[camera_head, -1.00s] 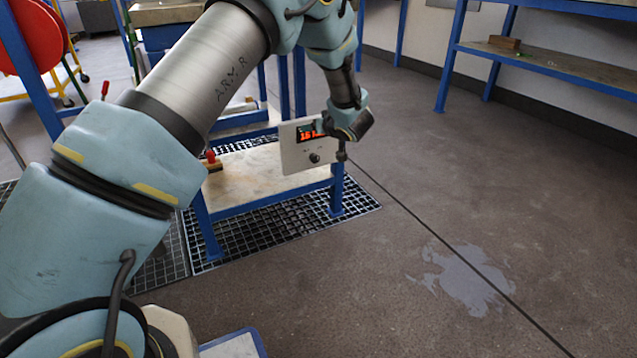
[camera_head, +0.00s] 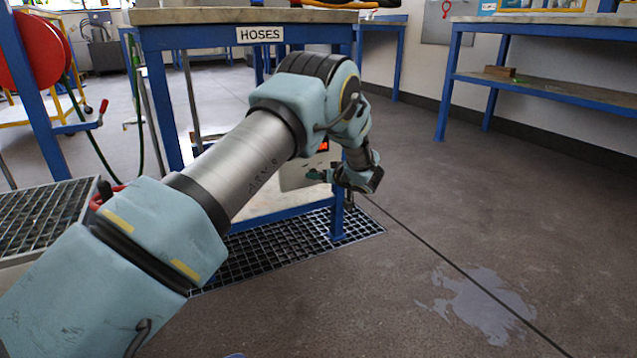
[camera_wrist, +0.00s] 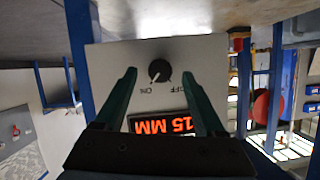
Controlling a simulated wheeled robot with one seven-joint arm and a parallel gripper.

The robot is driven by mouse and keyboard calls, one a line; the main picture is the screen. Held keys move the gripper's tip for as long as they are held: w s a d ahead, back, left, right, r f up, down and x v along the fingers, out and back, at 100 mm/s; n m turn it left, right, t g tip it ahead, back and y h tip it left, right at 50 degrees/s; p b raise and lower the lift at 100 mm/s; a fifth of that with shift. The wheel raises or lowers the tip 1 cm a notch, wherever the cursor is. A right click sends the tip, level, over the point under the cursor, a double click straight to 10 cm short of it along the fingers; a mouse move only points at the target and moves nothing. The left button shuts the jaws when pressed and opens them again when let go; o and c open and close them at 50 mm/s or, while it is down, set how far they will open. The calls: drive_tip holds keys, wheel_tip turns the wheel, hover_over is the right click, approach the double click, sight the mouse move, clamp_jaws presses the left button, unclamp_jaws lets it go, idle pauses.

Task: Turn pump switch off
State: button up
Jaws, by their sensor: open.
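The pump switch is a round black knob (camera_wrist: 159,71) on a pale control panel (camera_wrist: 205,55). The wrist view shows it upside down, with the knob's white mark pointing at the ON label. An orange lit display (camera_wrist: 163,124) on the panel reads 15 MM. My gripper (camera_wrist: 158,76) is open, its two green fingers on either side of the knob in the picture; I cannot tell whether they reach it. In the head view, my gripper (camera_head: 318,175) is in front of the panel (camera_head: 296,180), which my arm partly covers, hiding the knob.
The panel is at the right front of a blue-framed bench labelled HOSES (camera_head: 259,34). A floor grating (camera_head: 270,255) lies beneath. Another blue bench (camera_head: 540,82) stands at right. The floor at right is open, with a pale wet-looking patch (camera_head: 482,302). A red reel (camera_head: 45,58) is at left.

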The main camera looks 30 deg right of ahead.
drive_tip(key=shift+x, duration=0.9)
clamp_jaws()
